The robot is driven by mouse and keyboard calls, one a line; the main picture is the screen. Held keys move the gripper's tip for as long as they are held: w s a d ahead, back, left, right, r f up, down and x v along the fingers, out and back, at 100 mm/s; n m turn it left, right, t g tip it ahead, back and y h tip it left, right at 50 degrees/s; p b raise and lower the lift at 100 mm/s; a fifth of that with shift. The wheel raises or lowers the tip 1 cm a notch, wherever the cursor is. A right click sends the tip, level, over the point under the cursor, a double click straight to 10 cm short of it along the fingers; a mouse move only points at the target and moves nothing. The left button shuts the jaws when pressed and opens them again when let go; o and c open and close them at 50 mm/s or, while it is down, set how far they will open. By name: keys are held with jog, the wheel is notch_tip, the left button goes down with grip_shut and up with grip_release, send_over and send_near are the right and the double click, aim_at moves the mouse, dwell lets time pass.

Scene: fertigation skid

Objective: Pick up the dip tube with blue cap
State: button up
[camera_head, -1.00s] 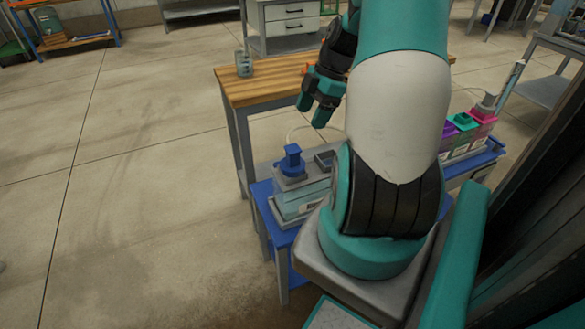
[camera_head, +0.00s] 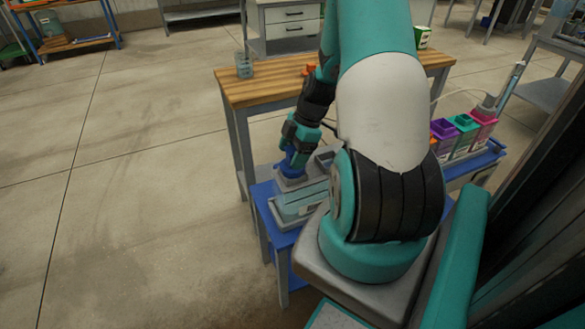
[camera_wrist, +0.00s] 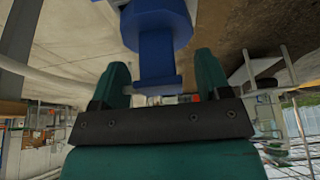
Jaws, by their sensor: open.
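The dip tube's blue cap (camera_head: 290,170) sits on top of a clear tank at the left end of the blue bench. Its tube is not visible. In the wrist view the blue cap (camera_wrist: 156,48) fills the upper middle, and its narrower stem lies between the two teal fingers. My gripper (camera_head: 295,158) is at the cap in the head view and partly covers it. It also shows in the wrist view (camera_wrist: 158,75), open, with a gap visible beside the right finger.
The clear tank (camera_head: 298,201) stands in a grey tray on the blue bench (camera_head: 283,238). Containers with purple (camera_head: 443,128), teal and pink lids stand to the right. A wooden-topped table (camera_head: 262,88) is behind, holding a grey beaker (camera_head: 244,66).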

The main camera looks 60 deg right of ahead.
jog(key=c, duration=1.3)
jog(key=shift+r, duration=0.1)
